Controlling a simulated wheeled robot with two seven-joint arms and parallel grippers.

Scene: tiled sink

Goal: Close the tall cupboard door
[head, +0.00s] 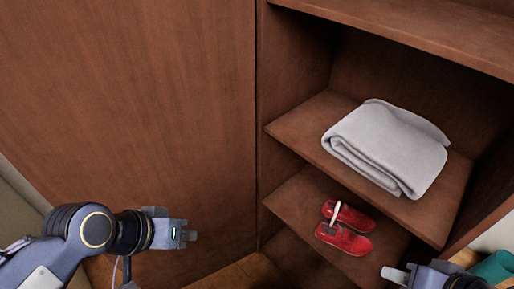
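The tall cupboard door (140,110) is a large brown wooden panel filling the left of the head view. It meets the cupboard (292,75) along a dark vertical line, and the shelves to the right stand uncovered. My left gripper (192,236) is in front of the lower part of the door panel; I cannot tell whether it touches it. My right gripper (392,274) is at the bottom edge, in front of the lower shelves, mostly cut off. Nothing is seen held in either gripper, and their finger openings are not clear.
A folded grey cloth (388,145) lies on the middle shelf (300,128). Red shoes (345,238) lie on the shelf below (290,200). A teal object (493,267) shows at the lower right, outside the cupboard. Wooden floor (240,272) shows below the door.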

